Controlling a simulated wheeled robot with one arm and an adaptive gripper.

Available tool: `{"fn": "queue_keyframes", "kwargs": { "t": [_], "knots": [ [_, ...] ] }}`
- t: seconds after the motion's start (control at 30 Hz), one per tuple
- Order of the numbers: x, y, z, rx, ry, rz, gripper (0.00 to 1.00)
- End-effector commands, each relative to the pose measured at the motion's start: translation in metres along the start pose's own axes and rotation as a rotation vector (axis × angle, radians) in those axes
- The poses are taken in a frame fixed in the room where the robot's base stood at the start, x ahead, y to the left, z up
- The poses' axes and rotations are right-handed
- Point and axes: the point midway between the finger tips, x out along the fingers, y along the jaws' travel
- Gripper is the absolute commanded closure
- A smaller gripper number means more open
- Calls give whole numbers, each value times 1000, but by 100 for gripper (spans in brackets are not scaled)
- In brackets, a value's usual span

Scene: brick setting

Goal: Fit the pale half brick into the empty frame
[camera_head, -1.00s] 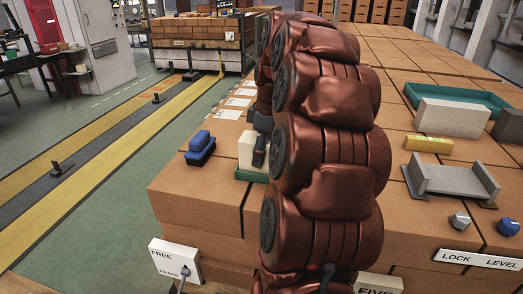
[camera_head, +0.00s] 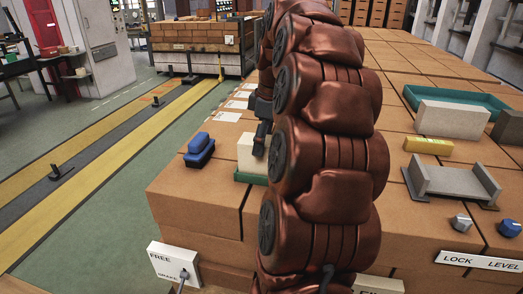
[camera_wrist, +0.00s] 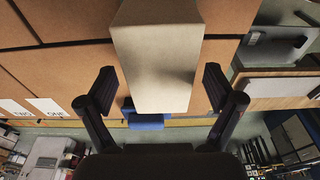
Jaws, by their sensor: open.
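The pale half brick (camera_head: 246,153) stands on a small green base (camera_head: 250,178) near the left edge of the brick stack, its right side hidden by my arm. In the wrist view the half brick (camera_wrist: 155,60) shows large between and beyond my fingers, with a visible gap on each side. My gripper (camera_wrist: 158,88) is open and empty. In the head view only dark parts of my gripper (camera_head: 262,132) show, beside the brick's upper right. A grey U-shaped frame (camera_head: 455,184) lies empty on the right of the stack.
A blue-topped brush-like thing (camera_head: 199,146) lies left of the half brick. A larger pale block (camera_head: 452,119) stands by a green tray (camera_head: 490,99), with a yellow level (camera_head: 428,145) before it. Two knobs (camera_head: 461,222) (camera_head: 509,227) sit at the front right. My arm hides the middle.

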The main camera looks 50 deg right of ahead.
Motion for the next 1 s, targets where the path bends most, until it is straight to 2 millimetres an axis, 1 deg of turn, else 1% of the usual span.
{"fn": "queue_keyframes", "kwargs": {
  "t": [0.2,0.67,0.73,0.9,1.0],
  "knots": [
    [-21,1,0,0,2,3,9],
    [-60,1,0,0,1,2,9],
    [-71,0,-1,1,0,0,9],
    [-81,0,0,1,0,-1,9],
    [-84,0,0,0,0,-1,9]
  ]
}}
